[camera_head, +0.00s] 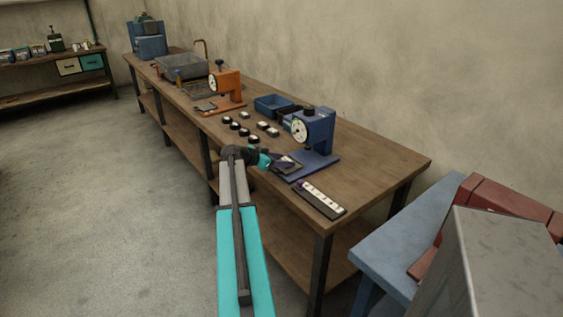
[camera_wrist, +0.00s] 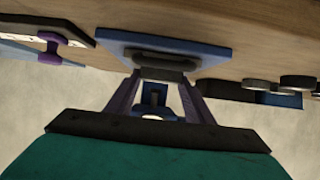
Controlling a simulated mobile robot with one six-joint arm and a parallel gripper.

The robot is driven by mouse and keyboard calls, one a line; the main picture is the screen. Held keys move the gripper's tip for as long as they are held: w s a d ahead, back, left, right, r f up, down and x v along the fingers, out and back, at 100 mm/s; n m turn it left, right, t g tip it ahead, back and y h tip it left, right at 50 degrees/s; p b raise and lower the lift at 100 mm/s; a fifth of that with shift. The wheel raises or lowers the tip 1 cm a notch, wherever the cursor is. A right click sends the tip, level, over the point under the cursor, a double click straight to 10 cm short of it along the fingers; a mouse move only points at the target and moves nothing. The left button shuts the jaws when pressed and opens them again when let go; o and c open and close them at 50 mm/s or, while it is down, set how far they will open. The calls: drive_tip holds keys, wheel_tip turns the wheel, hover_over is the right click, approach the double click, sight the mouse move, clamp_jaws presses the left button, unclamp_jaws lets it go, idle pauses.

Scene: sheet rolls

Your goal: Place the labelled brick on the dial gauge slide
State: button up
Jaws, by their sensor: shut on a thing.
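The blue dial gauge (camera_head: 313,130) stands on the near right of the bench, with a white round dial. Its blue base plate (camera_wrist: 215,47) carries a grey slide plate (camera_wrist: 160,58). My gripper (camera_head: 287,162) is over the front of that base, its purple fingers low beside the slide. In the wrist view my gripper (camera_wrist: 161,78) is shut on a dark grey block (camera_wrist: 160,75), which I take as the brick. The block is at or just above the slide; I cannot tell if it touches. Its label is not visible.
Several small dark pieces with pale tops (camera_head: 262,125) stand left of the blue gauge. A strip with white marks (camera_head: 318,197) lies at the near edge. An orange gauge (camera_head: 226,85) and a blue bin (camera_head: 271,105) stand farther back. Clear bench top (camera_head: 375,160) lies right of the gauge.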

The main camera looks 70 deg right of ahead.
drive_tip(key=shift+f, duration=0.1)
drive_tip(key=o, duration=1.1)
drive_tip(key=b+v, duration=0.1)
drive_tip(key=v, duration=1.1)
drive_tip(key=shift+b, duration=0.4)
